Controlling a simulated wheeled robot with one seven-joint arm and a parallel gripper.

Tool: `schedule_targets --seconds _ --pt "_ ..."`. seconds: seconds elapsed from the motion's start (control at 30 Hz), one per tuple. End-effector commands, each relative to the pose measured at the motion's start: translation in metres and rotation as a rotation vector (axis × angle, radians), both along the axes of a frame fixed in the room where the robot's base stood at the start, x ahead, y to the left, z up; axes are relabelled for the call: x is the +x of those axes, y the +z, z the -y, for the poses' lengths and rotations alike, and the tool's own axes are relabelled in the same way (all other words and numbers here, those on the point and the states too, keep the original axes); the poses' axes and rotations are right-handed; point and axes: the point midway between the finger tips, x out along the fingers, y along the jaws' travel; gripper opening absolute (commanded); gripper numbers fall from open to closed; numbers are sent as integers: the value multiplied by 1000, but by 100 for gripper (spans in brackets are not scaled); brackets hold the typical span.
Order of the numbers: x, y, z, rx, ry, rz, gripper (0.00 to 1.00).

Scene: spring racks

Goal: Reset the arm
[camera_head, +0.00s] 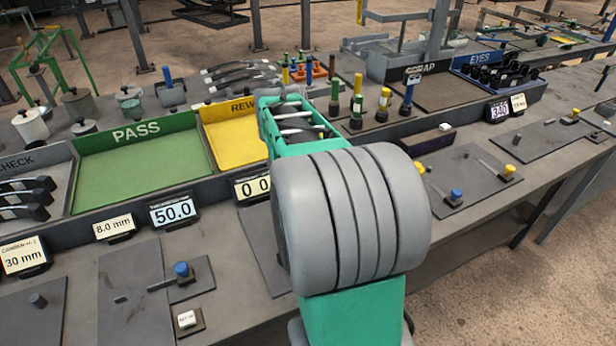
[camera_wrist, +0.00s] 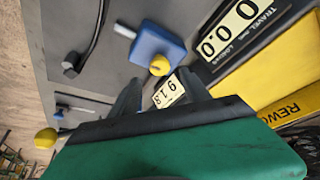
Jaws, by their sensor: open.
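My arm fills the middle of the head view, with its thick grey joint and green links in front of the bench. My gripper's jaws are hidden there behind my arm. In the wrist view my gripper (camera_wrist: 161,90) shows two dark fingers spread apart beyond a green body. Nothing is held between them. A small card reading 9 1.8 (camera_wrist: 166,92) shows through the gap. A blue block (camera_wrist: 158,40) with a yellow knob (camera_wrist: 160,65) lies just beyond the fingertips, apart from them as far as I can tell.
A travel display (camera_wrist: 240,28) stands beside the yellow REWORK tray (camera_wrist: 275,85). In the head view, the green PASS tray (camera_head: 140,165), yellow REWORK tray (camera_head: 230,140), SCRAP tray (camera_head: 445,92) and EYES tray (camera_head: 535,88) line the bench. Upright coloured gauges (camera_head: 357,100) stand behind my arm.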

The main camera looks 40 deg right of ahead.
Motion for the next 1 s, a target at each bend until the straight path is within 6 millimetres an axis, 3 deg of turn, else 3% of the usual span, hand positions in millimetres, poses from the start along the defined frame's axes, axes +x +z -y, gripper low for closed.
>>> schedule_targets --seconds 0.2,0.6,0.63,0.73,0.8,0.9,1.0 --pt "-4 23 -9 0 1 0 55" --pt "-5 24 -9 1 1 -1 55" --pt "-4 24 -17 2 26 -2 55" --pt "-5 22 -66 12 194 -16 55" --pt "-12 16 -119 22 379 -33 55" --pt "-36 1 -194 34 668 -57 55" --pt "-65 -16 -251 43 911 -77 55"
